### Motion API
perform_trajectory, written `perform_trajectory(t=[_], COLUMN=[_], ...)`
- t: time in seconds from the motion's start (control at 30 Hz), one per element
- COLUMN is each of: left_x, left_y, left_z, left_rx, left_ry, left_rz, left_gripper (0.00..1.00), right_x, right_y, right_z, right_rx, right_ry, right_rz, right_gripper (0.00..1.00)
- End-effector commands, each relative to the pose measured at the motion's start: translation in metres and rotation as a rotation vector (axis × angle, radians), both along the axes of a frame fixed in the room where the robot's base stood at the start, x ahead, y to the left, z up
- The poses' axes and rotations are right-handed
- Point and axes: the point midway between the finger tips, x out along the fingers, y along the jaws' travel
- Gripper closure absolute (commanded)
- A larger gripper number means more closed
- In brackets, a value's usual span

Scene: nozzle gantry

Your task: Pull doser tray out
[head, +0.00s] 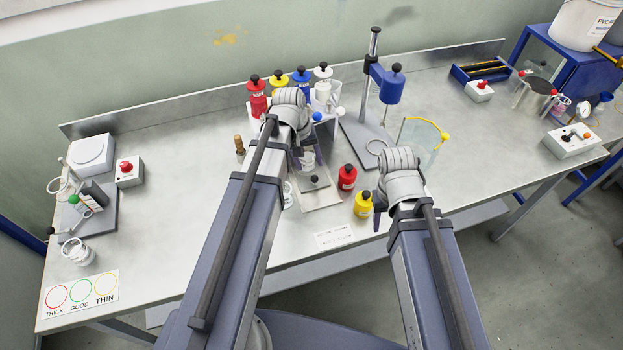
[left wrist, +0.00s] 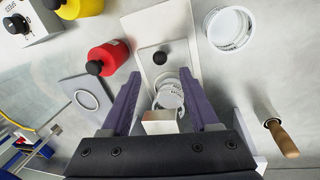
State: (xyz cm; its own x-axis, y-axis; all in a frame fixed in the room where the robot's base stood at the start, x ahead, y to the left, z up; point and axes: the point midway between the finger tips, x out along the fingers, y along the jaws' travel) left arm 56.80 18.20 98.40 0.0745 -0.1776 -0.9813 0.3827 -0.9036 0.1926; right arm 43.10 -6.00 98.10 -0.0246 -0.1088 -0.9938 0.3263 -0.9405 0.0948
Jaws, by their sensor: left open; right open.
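The doser tray (head: 321,198) is a pale flat plate with a black knob (head: 314,180), jutting from the front of the doser stand, below the row of coloured bottles. In the left wrist view the tray (left wrist: 178,25) and its black knob (left wrist: 160,57) lie beyond my fingertips. A white cup (left wrist: 168,97) sits at the tray's inner end, partly hidden by a metal block. My left gripper (left wrist: 161,76) is open, its purple fingers either side of the cup and apart from the knob. My right gripper (head: 380,212) is open and empty near the table's front edge.
A red bottle (head: 347,177) and a yellow bottle (head: 363,206) stand right of the tray. A white tub (left wrist: 230,28) and a wooden-handled tool (left wrist: 282,138) are on its other side. A blue-headed stand (head: 390,88) is behind.

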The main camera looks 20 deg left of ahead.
Motion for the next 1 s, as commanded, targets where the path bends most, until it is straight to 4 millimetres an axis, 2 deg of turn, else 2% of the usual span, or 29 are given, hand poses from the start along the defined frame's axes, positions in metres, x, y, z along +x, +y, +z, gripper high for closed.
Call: perform_trajectory(t=[0.27, 0.7, 1.0], left_x=[0.001, 0.005, 0.005], left_y=[-0.004, -0.013, -0.014], left_z=[-0.022, -0.073, -0.075], left_rx=[0.001, 0.001, 0.001], left_ry=[0.000, 0.000, 0.000], left_rz=[-0.003, -0.003, -0.002], left_gripper=[0.39, 0.39, 0.39], right_x=[0.000, 0.000, 0.000], right_y=[0.000, 0.000, 0.000], right_z=[-0.022, -0.073, -0.075], right_rx=[0.000, 0.000, 0.000], right_ry=[0.000, 0.000, 0.000], right_rz=[0.000, 0.000, 0.000], right_gripper=[0.50, 0.50, 0.50])
